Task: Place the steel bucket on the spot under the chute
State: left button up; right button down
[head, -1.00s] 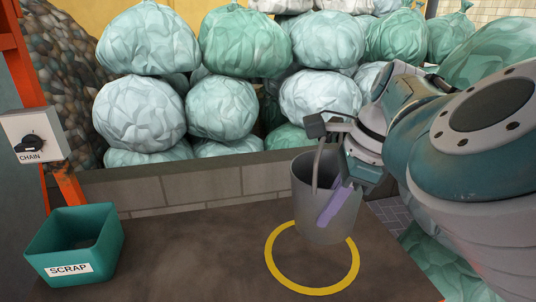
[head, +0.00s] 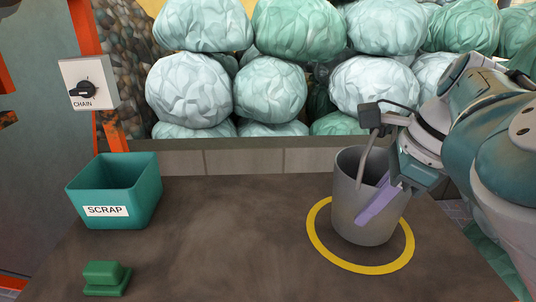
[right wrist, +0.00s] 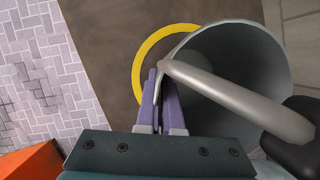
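The grey steel bucket (head: 350,195) is upright at the yellow ring (head: 322,249) on the dark bench top. Its base appears inside the ring; I cannot tell whether it touches the surface or hangs just above. My right gripper (head: 378,205) is at the bucket's right side, its purple fingers close together on the bucket wall. The ring (right wrist: 150,55) shows left of the bucket. The chute and my left gripper are not in view.
A teal SCRAP bin (head: 115,190) stands on the bench at left, with a green block-like object (head: 106,278) in front. A CHAIN knob panel (head: 88,85) is at upper left. A low block wall (head: 240,160) and stacked bags lie behind. The middle bench is clear.

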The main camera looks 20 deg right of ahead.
jog(key=shift+f, duration=0.15)
jog(key=shift+f, duration=0.5)
dwell(0.3)
jog(key=c, duration=1)
grip_release()
